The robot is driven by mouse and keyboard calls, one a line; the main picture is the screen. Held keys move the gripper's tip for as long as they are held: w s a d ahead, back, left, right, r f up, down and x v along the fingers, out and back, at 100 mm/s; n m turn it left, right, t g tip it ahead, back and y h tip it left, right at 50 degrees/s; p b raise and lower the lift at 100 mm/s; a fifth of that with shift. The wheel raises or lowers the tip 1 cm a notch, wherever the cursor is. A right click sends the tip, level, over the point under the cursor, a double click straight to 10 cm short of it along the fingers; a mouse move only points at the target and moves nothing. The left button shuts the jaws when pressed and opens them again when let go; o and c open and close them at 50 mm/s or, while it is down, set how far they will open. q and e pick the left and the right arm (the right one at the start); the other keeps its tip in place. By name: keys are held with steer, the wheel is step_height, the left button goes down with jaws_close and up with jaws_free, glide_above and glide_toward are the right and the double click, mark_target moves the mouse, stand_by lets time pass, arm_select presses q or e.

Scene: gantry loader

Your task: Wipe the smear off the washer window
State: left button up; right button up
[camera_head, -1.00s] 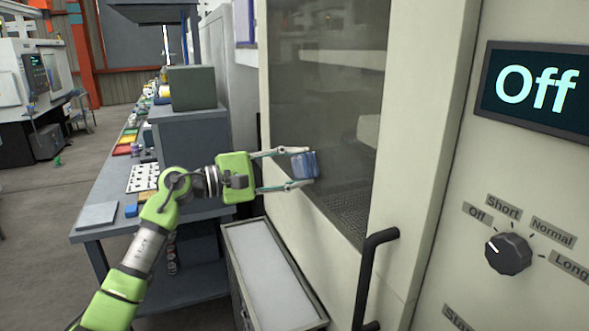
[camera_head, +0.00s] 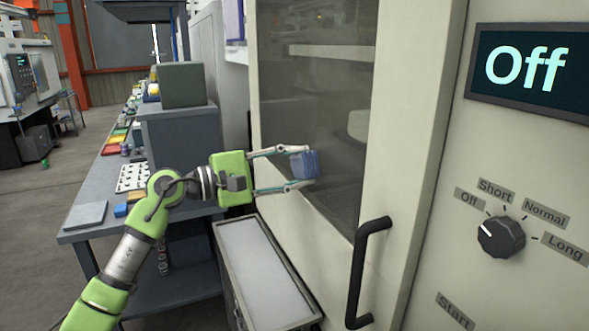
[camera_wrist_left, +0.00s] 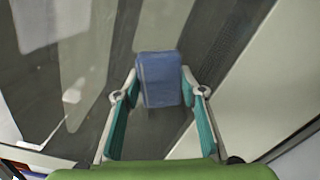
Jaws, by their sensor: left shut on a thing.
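My left gripper (camera_head: 298,169) is shut on a blue cloth-like block (camera_head: 306,165), held between its fingertips in front of the washer window (camera_head: 330,90). In the left wrist view the blue block (camera_wrist_left: 160,80) sits between the two fingers, with the window glass behind it. I cannot tell whether the block touches the glass. The window is dark and see-through, and a faint hazy area shows on it near the block; I cannot make out a clear smear. My right gripper is not in view.
The washer door handle (camera_head: 362,270) stands out below right of the window. The washer panel has a display (camera_head: 528,68) reading Off and a dial (camera_head: 501,237). A bench (camera_head: 95,190) with parts and a grey-topped bin (camera_head: 262,265) lie to the left and below.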

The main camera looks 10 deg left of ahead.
arm_select(q)
steer(key=shift+w+a+f+b, duration=0.1)
steer(key=shift+w+a+b, duration=0.5)
steer(key=shift+w+b, duration=0.3)
steer(key=shift+w+a, duration=0.5)
steer(key=shift+w, duration=0.25)
steer(key=b+v, duration=0.3)
steer(key=v, duration=0.2)
steer(key=shift+s+a+b, duration=0.15)
steer(key=shift+a+b, duration=0.15)
steer(key=shift+b, duration=0.1)
